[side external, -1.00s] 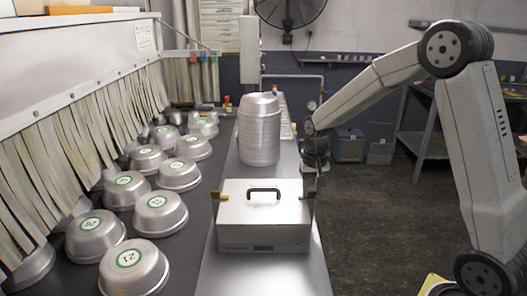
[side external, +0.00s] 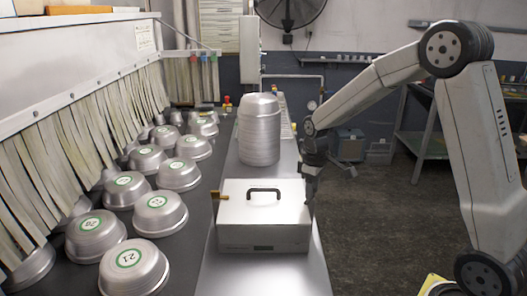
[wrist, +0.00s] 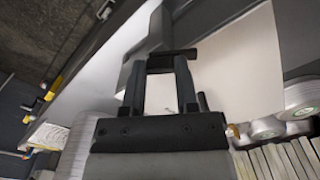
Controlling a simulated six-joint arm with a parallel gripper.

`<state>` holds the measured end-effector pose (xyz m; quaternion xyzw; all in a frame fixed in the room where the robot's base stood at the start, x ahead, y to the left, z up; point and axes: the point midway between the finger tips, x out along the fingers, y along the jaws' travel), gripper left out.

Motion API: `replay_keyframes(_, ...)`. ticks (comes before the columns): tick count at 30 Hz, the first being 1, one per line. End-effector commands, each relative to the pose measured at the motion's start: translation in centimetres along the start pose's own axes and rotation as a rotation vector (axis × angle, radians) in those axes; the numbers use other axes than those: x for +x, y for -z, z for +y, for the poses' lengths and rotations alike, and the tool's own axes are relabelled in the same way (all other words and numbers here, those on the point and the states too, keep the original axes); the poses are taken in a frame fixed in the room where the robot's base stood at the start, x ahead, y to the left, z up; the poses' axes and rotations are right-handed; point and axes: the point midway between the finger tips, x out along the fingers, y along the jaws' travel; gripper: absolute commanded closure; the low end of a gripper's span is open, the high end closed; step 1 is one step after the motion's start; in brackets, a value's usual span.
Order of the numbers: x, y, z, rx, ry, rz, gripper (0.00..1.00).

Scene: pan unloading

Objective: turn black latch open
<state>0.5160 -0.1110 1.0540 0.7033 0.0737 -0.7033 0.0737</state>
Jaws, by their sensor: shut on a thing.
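A silver-white box (side external: 262,237) with a black carry handle (side external: 264,191) on its lid stands on the metal bench. A brass-coloured latch (side external: 219,196) sticks out at its left side. My gripper (side external: 310,192) is at the box's right side, pointing down, and hides that side's latch in the side view. In the wrist view my gripper (wrist: 160,66) has its two dark fingers against a dark bar (wrist: 180,53), which looks like the black latch. The fingers are shut on it. The exact grip and the latch's angle are hard to tell.
A tall stack of metal pans (side external: 259,135) stands behind the box. Several upturned pans with green-ringed labels (side external: 128,257) line the dark surface at the left, beside hanging strips (side external: 75,150). The bench (side external: 262,277) is bare in front of the box. Open floor lies to the right.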

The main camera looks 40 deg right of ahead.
Motion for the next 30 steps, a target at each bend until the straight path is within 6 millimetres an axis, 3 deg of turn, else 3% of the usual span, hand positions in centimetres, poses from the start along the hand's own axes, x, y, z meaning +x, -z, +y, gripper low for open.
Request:
replay_keyframes(15, 0.02, -0.02, -0.02, -0.449, 0.001, -0.001, 1.0)
replay_keyframes(30, 0.03, -0.03, -0.01, -0.594, 0.0, -0.001, 1.0)
